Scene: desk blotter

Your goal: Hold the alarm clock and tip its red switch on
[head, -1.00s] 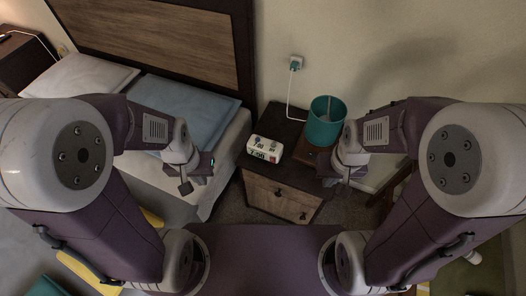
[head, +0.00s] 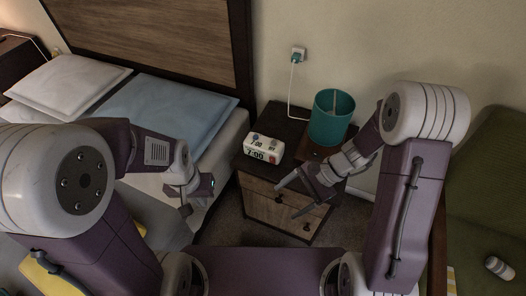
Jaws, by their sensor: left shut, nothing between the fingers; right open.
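The white alarm clock (head: 263,148) stands upright on the left part of the nightstand top, its display reading 7:00. Its red switch (head: 273,158) shows at the right end of the front face; I cannot tell which way it is tipped. My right gripper (head: 297,199) is open and empty, in front of the nightstand's drawer and lower right of the clock, apart from it. My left gripper (head: 186,208) is shut and empty beside the bed, to the left of the nightstand and apart from the clock.
A teal lamp (head: 331,117) stands on the nightstand (head: 283,122) right of the clock. Its cord runs to a wall socket (head: 298,55). The bed (head: 165,112) is at the left. A green sofa (head: 490,170) is at the right with a small bottle on it.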

